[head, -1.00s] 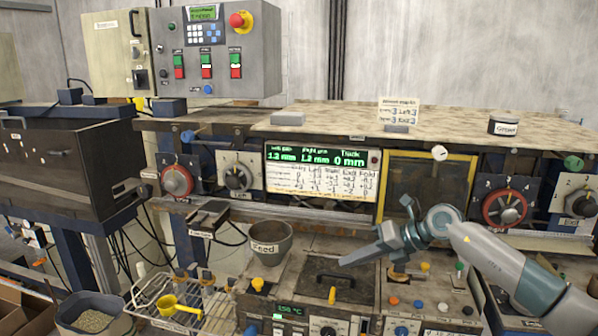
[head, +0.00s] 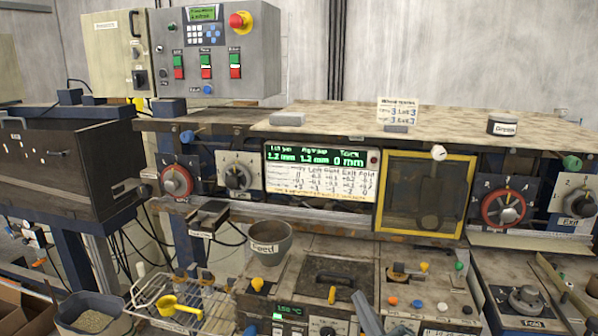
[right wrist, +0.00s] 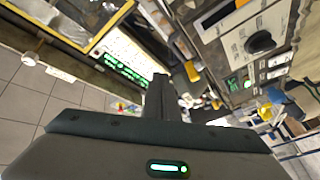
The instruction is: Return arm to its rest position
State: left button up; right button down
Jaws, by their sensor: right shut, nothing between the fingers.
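My right gripper (head: 364,311) shows only as a small blue-grey tip at the bottom edge of the head view, in front of the panel with coloured buttons. In the right wrist view its dark fingers (right wrist: 160,97) are together, with nothing between them. The rest of the right arm is out of the head view. My left gripper is in neither view.
The machine front has a green-lit display (head: 320,170), a yellow-framed window (head: 427,195) and a red dial (head: 503,208). A grey feed cup (head: 270,243) and a wire rack with a yellow scoop (head: 180,305) stand at the lower left.

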jog(key=s+d+f+m+g+h, duration=0.55)
jog(key=s+f, duration=0.35)
jog(key=f, duration=0.3)
jog(key=s+d+f+m+g, duration=0.1)
jog(key=s+f+g, duration=0.3)
jog(key=s, duration=0.6)
jog(key=s+d+f+m+g, duration=0.1)
jog(key=s+f+m+g, duration=0.15)
jog(key=s+f, duration=0.55)
jog(key=s+d+f+m+g, duration=0.1)
jog(key=s+f+g, duration=0.25)
jog(key=s, duration=0.85)
notch_tip(320, 180, down, 30)
jog(key=g+b, duration=0.1)
jog(key=b, duration=0.3)
jog(key=s+d+f+g+b, duration=0.1)
jog(key=s+f+b, duration=0.1)
jog(key=s+f, duration=0.7)
jog(key=s+d+f+b, duration=0.1)
jog(key=s+d+f, duration=0.1)
jog(key=s+f, duration=0.8)
notch_tip(320, 180, down, 4)
jog(key=shift+s+f+n+g+y+b, duration=0.1)
jog(key=shift+s+n+g+y+b, duration=0.15)
jog(key=shift+n+g+y+b, duration=0.15)
